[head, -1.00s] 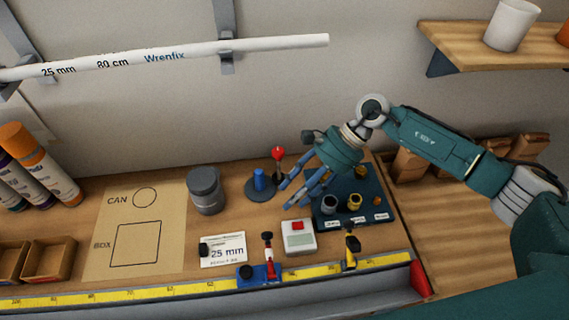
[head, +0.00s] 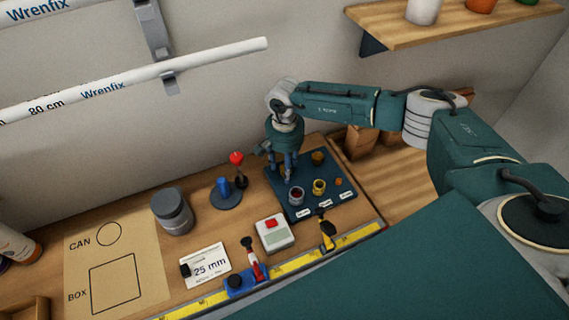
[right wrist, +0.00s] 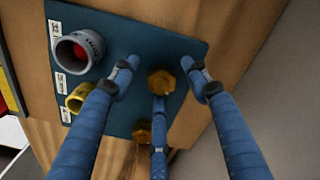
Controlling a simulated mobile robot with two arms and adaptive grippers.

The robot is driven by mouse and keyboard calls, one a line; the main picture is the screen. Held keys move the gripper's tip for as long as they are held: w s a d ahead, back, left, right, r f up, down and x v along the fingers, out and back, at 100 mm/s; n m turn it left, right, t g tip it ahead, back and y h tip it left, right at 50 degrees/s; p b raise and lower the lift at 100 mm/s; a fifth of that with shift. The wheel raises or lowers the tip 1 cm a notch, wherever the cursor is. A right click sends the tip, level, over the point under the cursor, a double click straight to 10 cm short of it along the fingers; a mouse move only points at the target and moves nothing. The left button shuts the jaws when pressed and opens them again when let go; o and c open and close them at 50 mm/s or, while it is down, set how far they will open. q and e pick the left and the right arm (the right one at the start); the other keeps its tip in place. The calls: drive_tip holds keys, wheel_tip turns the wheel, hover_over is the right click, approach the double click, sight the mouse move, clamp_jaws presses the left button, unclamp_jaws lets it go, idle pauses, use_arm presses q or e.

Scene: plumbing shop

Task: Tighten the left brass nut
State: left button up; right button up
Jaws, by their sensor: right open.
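A dark blue board (head: 335,203) holds fittings. In the right wrist view, the left brass nut (right wrist: 161,81), a hexagon, sits on the board between the spread blue fingers of my right gripper (right wrist: 162,88). The fingers look apart from it. In the head view my right gripper (head: 286,172) points down over the board's back left part and hides this nut. The other brass nut (head: 318,158) is to its right; it also shows in the right wrist view (right wrist: 142,131). My left gripper is not in view.
A grey fitting (head: 297,194) with red inside and a yellow ring (head: 319,186) stand at the board's front. A red-knobbed lever (head: 237,160) and a blue peg (head: 224,187) are close left. A grey box with a red button (head: 273,233) lies in front.

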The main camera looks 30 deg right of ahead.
drive_tip(key=shift+d+f, duration=0.1)
drive_tip(key=shift+d, duration=0.05)
drive_tip(key=shift+c, duration=0.5)
drive_tip(key=c, duration=1)
drive_tip(key=shift+f, duration=0.1)
drive_tip(key=shift+c, duration=0.2)
